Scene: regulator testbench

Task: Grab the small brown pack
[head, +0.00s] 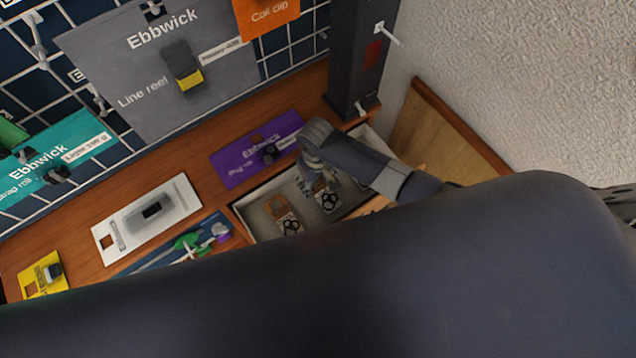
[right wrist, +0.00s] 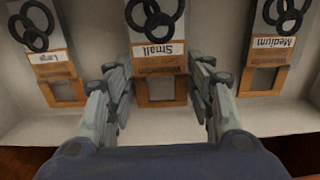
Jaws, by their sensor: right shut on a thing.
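The small pack (right wrist: 160,62) is a brown card pack with black rings and a "Small" label, in the middle of the right wrist view. My right gripper (right wrist: 160,80) has one finger along each side of its lower end and is shut on it. The pack is still in the pale tray, in line with its neighbours. In the head view my right gripper (head: 318,182) reaches into the tray, at a pack with black rings (head: 329,201). Its label is too small to read there. My left gripper is not in view.
In the right wrist view a "Large" pack (right wrist: 55,65) lies left and a "Medium" pack (right wrist: 270,50) right. The tray (head: 238,217) has low walls. A purple card (head: 232,168) lies beside it. A dark post (head: 352,70) and textured wall stand close by.

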